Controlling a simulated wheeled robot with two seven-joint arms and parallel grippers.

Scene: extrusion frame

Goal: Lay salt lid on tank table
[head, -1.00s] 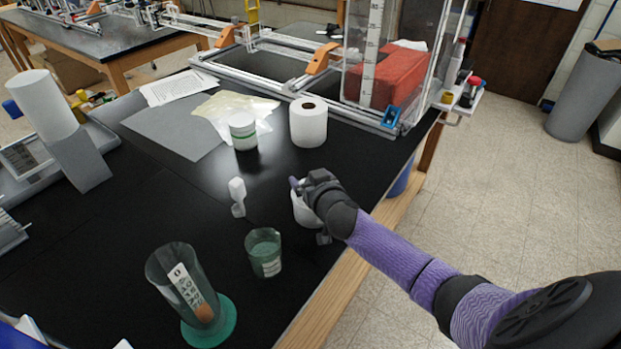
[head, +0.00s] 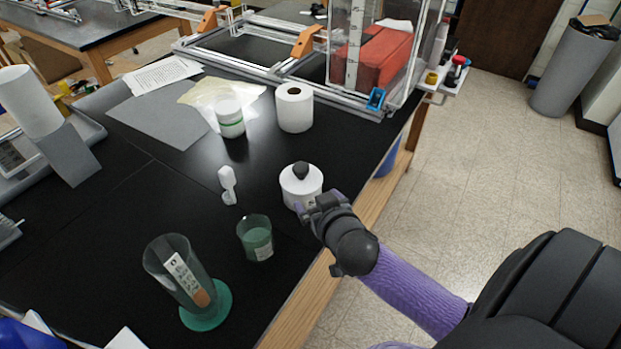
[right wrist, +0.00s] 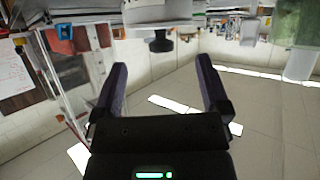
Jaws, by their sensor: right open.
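A white round jar (head: 301,190) stands on the black tabletop (head: 185,215) near its right edge. A lid with a dark knob (head: 301,170) sits on top of it. In the right wrist view the jar (right wrist: 158,13) appears upside down, its dark knob (right wrist: 160,43) beyond the fingertips. My right gripper (head: 320,204) is close beside the jar, on its near right side. In the right wrist view its two fingers (right wrist: 160,80) are spread with nothing between them. My left gripper is not in view.
Near the jar stand a green beaker (head: 256,240), a tall cylinder (head: 181,270), a small white object (head: 228,184), a green-banded tub (head: 230,120) and a paper roll (head: 295,107). A clear tank (head: 365,50) stands at the back. Tabletop left of the small white object is bare.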

